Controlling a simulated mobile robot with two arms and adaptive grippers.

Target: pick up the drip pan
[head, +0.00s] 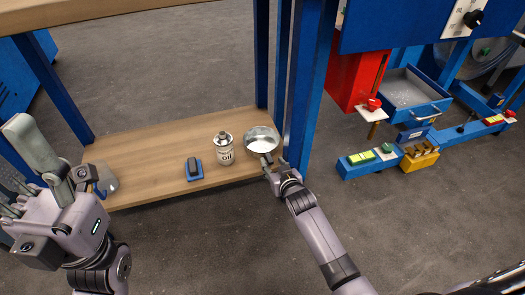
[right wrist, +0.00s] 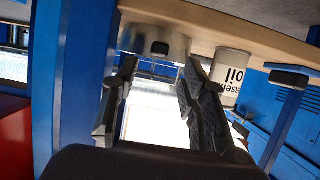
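The drip pan (head: 262,135) is a round, shallow metal pan with a pale inside. It sits at the right end of the low wooden shelf, beside the oil can. My right gripper (head: 267,162) is at the pan's near edge. In the right wrist view, the fingers of my right gripper (right wrist: 155,80) are spread apart, with the pan's metal side (right wrist: 152,40) beyond the gap between their tips. Contact with the pan cannot be told. My left gripper (head: 20,165) is at the far left, its fingers apart and empty, away from the pan.
The wooden shelf (head: 150,150) also holds a white oil can (head: 224,150), a small blue block with a dark top (head: 194,169) and a grey object (head: 106,179) at left. A blue post (head: 305,90) rises right of the pan. A blue drawer (head: 410,90) stands farther right.

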